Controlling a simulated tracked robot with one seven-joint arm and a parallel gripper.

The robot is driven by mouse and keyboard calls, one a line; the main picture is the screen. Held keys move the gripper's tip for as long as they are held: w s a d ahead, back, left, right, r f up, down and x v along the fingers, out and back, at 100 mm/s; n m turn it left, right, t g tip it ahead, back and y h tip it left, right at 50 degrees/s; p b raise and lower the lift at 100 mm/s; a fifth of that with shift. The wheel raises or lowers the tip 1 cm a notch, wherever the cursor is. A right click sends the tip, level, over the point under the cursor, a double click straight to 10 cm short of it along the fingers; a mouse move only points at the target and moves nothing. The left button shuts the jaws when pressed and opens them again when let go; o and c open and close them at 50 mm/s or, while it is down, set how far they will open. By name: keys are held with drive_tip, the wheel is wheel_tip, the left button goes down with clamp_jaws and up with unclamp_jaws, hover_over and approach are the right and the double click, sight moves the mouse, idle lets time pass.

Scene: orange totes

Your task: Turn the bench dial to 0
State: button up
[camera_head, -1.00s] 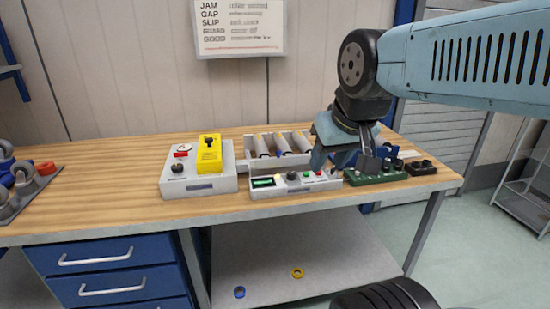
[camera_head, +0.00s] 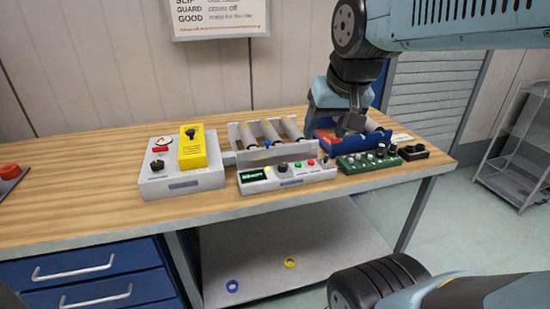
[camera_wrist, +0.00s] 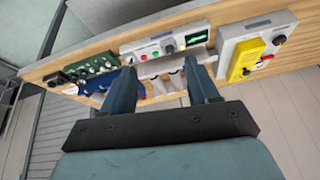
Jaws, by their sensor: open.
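A low white control panel (camera_head: 290,180) stands near the bench's front edge, with a lit green display (camera_head: 254,175), a black dial (camera_head: 282,167), and red and green buttons. The dial's reading is too small to tell. In the wrist view the panel (camera_wrist: 150,47) appears upside down, with its dial (camera_wrist: 168,49) and display (camera_wrist: 197,39) beyond the fingers. My gripper (camera_head: 347,125) is above the right part of the bench, up and right of the dial and apart from it. In the wrist view my gripper's two fingers (camera_wrist: 160,90) are spread wide with nothing held.
A grey box (camera_head: 180,184) with a yellow cover (camera_head: 192,147) and a black knob stands left. A roller tray (camera_head: 275,152) sits behind the panel. Right are a blue bin (camera_head: 350,143), a green board with knobs (camera_head: 370,160) and a small black block (camera_head: 413,152). The bench's left side is mostly clear.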

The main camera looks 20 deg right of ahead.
drive_tip(key=w+f+m+g, duration=0.25)
drive_tip(key=w+m, duration=0.35)
drive_tip(key=w, duration=0.7)
drive_tip(key=m+g, duration=0.3)
drive_tip(key=m, duration=0.3)
approach(283, 164)
drive_tip(key=shift+t, duration=0.25)
drive_tip(key=f, duration=0.8)
drive_tip(key=shift+s+a+f, duration=0.1)
drive_tip(key=shift+s+f, duration=0.15)
drive_tip(key=shift+f, duration=0.1)
